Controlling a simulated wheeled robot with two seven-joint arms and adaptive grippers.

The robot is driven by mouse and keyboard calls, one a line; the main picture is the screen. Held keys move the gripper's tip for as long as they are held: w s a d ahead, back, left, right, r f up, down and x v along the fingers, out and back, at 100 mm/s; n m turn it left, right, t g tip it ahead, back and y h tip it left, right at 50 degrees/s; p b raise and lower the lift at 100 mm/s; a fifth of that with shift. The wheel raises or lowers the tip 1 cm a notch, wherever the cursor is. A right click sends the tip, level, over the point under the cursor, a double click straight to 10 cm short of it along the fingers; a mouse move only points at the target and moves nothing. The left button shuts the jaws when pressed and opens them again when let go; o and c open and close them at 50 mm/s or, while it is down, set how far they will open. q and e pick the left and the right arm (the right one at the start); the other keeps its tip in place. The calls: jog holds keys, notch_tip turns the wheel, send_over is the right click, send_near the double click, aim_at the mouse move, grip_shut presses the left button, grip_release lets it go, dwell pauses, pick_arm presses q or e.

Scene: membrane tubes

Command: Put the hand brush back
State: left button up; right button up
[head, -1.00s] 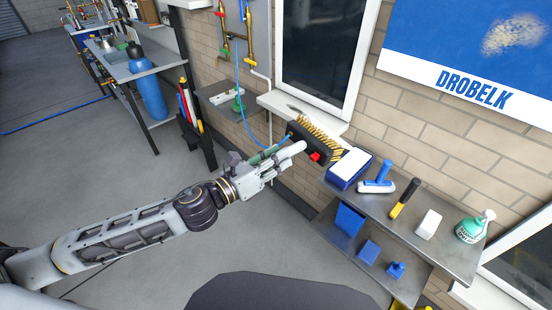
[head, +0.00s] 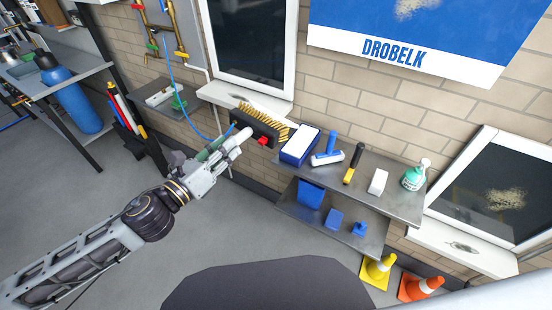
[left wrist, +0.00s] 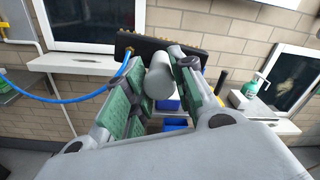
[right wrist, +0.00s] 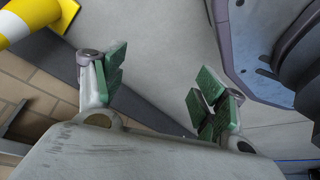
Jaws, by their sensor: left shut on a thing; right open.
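The hand brush has a black head with yellow bristles (head: 264,121) pointing up and a grey handle (left wrist: 158,80). My left gripper (head: 218,153) is shut on this handle. It holds the brush in the air at the left end of the upper shelf, beside the blue box in the head view. The brush's black head also shows beyond the fingers in the left wrist view. A red part (head: 263,141) shows at the brush's near side. My right gripper (right wrist: 155,85) is open and empty in the right wrist view, and outside the head view.
The upper grey shelf (head: 398,205) carries a blue box with a white top (head: 299,147), a blue-handled tool (head: 327,153), a black-yellow tool (head: 354,164), a white block (head: 378,181) and a spray bottle (head: 415,175). Blue containers stand below. Cones (head: 378,270) stand on the floor.

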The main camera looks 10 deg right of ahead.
pick_arm(q)
jog(key=shift+r, duration=0.2)
pick_arm(e)
jog(key=w+a+r+m+t+y, duration=0.1)
jog(key=w+a+r+t, duration=0.15)
jog(key=w+r, duration=0.35)
jog(key=w+a+r+m+t, duration=0.1)
jog(key=w+a+r+m, duration=0.1)
jog(key=w+a+r, duration=0.25)
jog(key=m+t+y, duration=0.5)
jog(key=m+t, duration=0.5)
jog(key=m, duration=0.2)
send_near(260, 136)
jog(key=shift+w+r+g, duration=0.1)
jog(key=shift+w+g, duration=0.15)
jog(key=shift+w, duration=0.2)
jog(key=shift+w, duration=0.15)
jog(key=shift+x, duration=5.85)
jog(key=shift+a+r, duration=0.1)
jog(key=shift+a, duration=0.1)
